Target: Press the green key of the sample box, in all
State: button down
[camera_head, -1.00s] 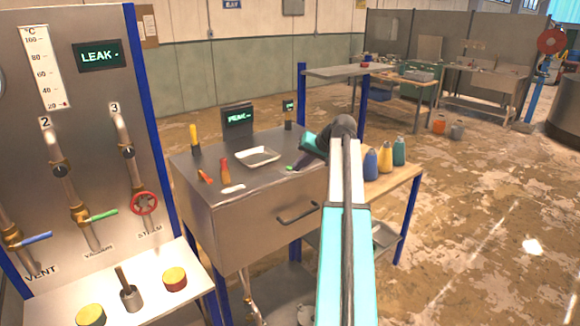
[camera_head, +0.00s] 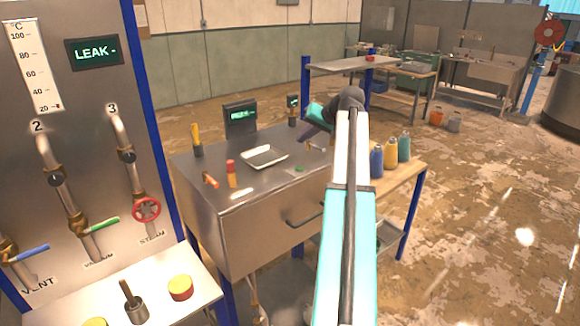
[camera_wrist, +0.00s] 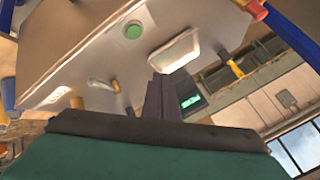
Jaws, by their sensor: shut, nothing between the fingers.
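The green key (camera_head: 299,169) is a small round button on the steel top of the sample box (camera_head: 262,240), right of a white tray. It also shows in the wrist view (camera_wrist: 133,31), unobstructed. My gripper (camera_head: 304,140) is above and behind the key in the head view, apart from it. Its dark fingers (camera_wrist: 160,84) are shut with nothing between them, and in the wrist view they point toward the white tray's edge. A display (camera_head: 240,117) stands at the back of the box, with text too small to read surely.
The white tray (camera_head: 264,157), red-handled tools (camera_head: 231,174) and a yellow-handled tool (camera_head: 196,140) occupy the box top. Blue, yellow and teal bottles (camera_head: 390,156) stand right of my arm. A valve panel (camera_head: 90,150) is at left. Open floor lies right.

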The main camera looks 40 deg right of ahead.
aim_at(302, 169)
jog(key=shift+d+r, duration=0.15)
jog(key=shift+w+f, duration=0.15)
jog(key=shift+f, duration=0.05)
jog(key=shift+f+b, duration=2.05)
jog(key=shift+f, duration=2.2)
jog(key=shift+f, duration=0.2)
jog(key=shift+f, duration=0.25)
jog(key=shift+f+b, duration=0.45)
jog(key=shift+b, duration=0.05)
jog(key=shift+r, duration=0.15)
dwell(0.4)
jog(key=shift+r+p, duration=0.45)
jog(key=shift+r, duration=0.3)
